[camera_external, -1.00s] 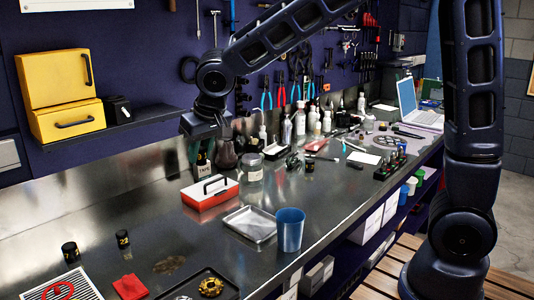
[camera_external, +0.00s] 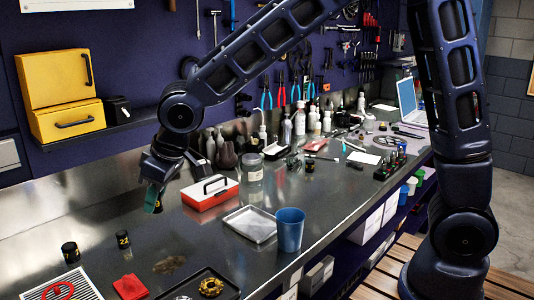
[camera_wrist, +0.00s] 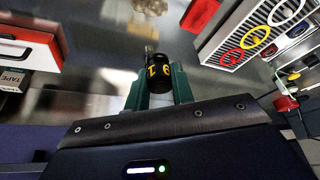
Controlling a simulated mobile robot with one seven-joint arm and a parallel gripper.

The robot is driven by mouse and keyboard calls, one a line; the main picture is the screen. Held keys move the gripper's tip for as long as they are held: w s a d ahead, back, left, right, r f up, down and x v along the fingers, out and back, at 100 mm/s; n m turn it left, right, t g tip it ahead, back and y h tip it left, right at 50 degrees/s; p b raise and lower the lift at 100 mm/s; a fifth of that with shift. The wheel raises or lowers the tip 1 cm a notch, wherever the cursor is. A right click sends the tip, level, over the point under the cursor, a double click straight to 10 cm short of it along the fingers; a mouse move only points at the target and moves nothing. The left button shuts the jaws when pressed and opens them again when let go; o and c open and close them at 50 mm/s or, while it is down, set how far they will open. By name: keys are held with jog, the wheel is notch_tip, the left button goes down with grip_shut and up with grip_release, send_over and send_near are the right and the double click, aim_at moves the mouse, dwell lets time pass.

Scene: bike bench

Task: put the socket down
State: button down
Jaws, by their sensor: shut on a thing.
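My gripper (camera_external: 153,198) hangs above the left part of the steel bench, left of the red toolbox. In the wrist view its green fingers (camera_wrist: 160,88) are shut on a black socket (camera_wrist: 159,72) with yellow figures. The held socket also shows as a small dark piece with yellow (camera_external: 158,206) under the fingers. It appears to be in the air, clear of the bench top. Two other black sockets stand on the bench: one marked 22 (camera_external: 123,239) and one farther left (camera_external: 70,252).
The red toolbox (camera_external: 210,193) is close on the gripper's right. A white slotted tray with a red ring (camera_external: 62,289), a red cloth (camera_external: 130,287), a black tray (camera_external: 196,281), a metal tray (camera_external: 250,226) and a blue cup (camera_external: 290,230) are nearby. Bench around the dark stain (camera_external: 169,264) is free.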

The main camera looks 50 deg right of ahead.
aim_at(162, 265)
notch_tip(162, 265, down, 15)
jog(key=shift+r, duration=0.1)
dwell(0.5)
jog(key=c, duration=1.2)
grip_release()
jog(key=v, duration=1.2)
jog(key=shift+d, duration=0.1)
